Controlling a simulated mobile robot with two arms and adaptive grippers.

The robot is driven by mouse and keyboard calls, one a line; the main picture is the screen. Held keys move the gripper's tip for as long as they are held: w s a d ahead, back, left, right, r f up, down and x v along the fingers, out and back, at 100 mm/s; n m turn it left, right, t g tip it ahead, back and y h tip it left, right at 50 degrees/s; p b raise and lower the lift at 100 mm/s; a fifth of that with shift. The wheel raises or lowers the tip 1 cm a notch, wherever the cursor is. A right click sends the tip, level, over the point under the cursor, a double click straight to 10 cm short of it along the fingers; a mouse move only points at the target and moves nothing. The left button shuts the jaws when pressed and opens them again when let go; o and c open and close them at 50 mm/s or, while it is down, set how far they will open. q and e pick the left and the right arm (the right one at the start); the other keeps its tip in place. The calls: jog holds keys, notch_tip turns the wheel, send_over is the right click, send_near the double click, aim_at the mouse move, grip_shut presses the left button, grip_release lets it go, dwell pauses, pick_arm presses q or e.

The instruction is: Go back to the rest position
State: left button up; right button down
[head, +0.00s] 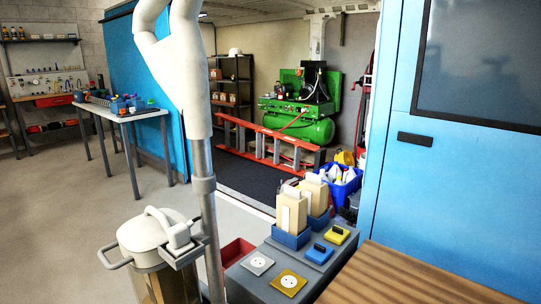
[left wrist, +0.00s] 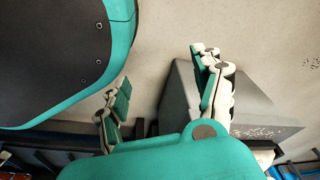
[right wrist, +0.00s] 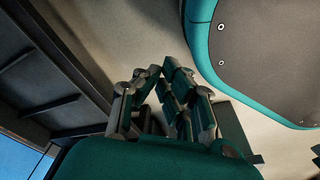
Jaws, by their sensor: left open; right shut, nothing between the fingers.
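My left gripper (left wrist: 162,90) shows in the left wrist view with its two fingers wide apart and nothing between them. My right gripper (right wrist: 160,72) shows in the right wrist view with its fingertips together and nothing held. Neither gripper shows in the head view. In the head view a grey cabinet top (head: 245,285) carries a blue brush-like block (head: 319,253), a yellow block (head: 337,235), a grey square plate (head: 257,263) and a yellow square plate (head: 289,283). Beige cartons (head: 291,210) stand in blue holders behind them.
A white-lidded canister (head: 155,235) and a grey pole (head: 206,215) with a thick white hose (head: 182,70) stand at front left. A wooden top (head: 410,280) and blue cabinet (head: 460,170) fill the right. A white table (head: 125,112) stands back left; floor (head: 70,220) there is open.

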pick_arm(q)
jog(key=s+a+r+p, duration=0.2)
jog(key=s+r+p, duration=0.1)
jog(key=s+p, duration=0.8)
jog(key=shift+s+a+r+g, duration=0.15)
jog(key=shift+s+r+g, duration=0.25)
jog(key=shift+s, duration=0.25)
pick_arm(e)
jog(key=s+d+r, duration=0.2)
jog(key=s+r, duration=0.1)
jog(key=s, duration=0.9)
jog(key=shift+d+r+g, duration=0.15)
jog(key=shift+r+g, duration=0.15)
jog(key=shift+g, duration=0.1)
jog(key=shift+s, duration=0.1)
